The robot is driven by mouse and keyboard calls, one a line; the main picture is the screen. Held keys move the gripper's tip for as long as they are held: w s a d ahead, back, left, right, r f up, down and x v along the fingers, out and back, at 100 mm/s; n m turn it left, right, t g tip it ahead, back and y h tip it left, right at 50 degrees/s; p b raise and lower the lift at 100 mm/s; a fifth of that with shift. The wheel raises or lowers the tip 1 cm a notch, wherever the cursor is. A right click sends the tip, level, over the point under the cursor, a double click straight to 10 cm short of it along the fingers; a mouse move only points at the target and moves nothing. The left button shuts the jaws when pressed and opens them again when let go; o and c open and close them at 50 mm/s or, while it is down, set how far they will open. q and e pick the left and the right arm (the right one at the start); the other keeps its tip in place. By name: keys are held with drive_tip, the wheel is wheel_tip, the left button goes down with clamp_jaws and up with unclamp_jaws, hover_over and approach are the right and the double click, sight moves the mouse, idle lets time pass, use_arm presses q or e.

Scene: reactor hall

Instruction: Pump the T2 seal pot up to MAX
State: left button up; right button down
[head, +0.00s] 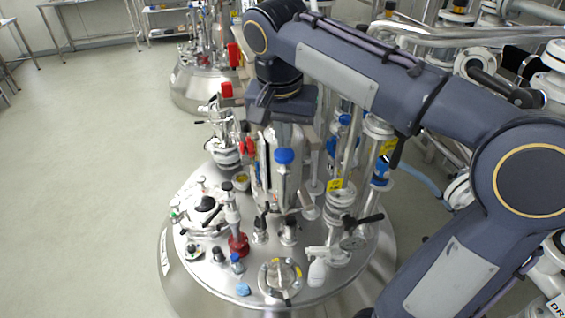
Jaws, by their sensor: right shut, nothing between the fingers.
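My right arm comes in from the right and reaches across the top of the picture. My right gripper (259,107) points down, shut and empty, above the back of the near steel vessel. A steel cylinder with a blue cap (284,156) stands upright just below and in front of it, apparently the seal pot (287,185). Its level and any MAX mark are too small to read. A red handle (248,148) shows to the left of the cylinder. I cannot tell which part is the pump lever. My left gripper is not in view.
The near vessel's round lid (210,275) is crowded with valves, nozzles and a red fitting (238,244). Pipes and valves fill the right side behind my arm. A second vessel (200,88) stands farther back. The floor (90,170) on the left is clear.

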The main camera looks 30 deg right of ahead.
sight(284, 153)
drive_tip(key=shift+f, duration=0.15)
idle(0.4)
drive_tip(key=shift+f+b, duration=1.3)
drive_tip(key=shift+f, duration=0.4)
drive_tip(key=shift+r, duration=0.1)
wheel_tip(284, 153, up, 4)
drive_tip(key=p, duration=0.3)
drive_tip(key=shift+f+p, duration=0.2)
drive_tip(key=shift+p, duration=0.2)
drive_tip(key=shift+f, duration=0.15)
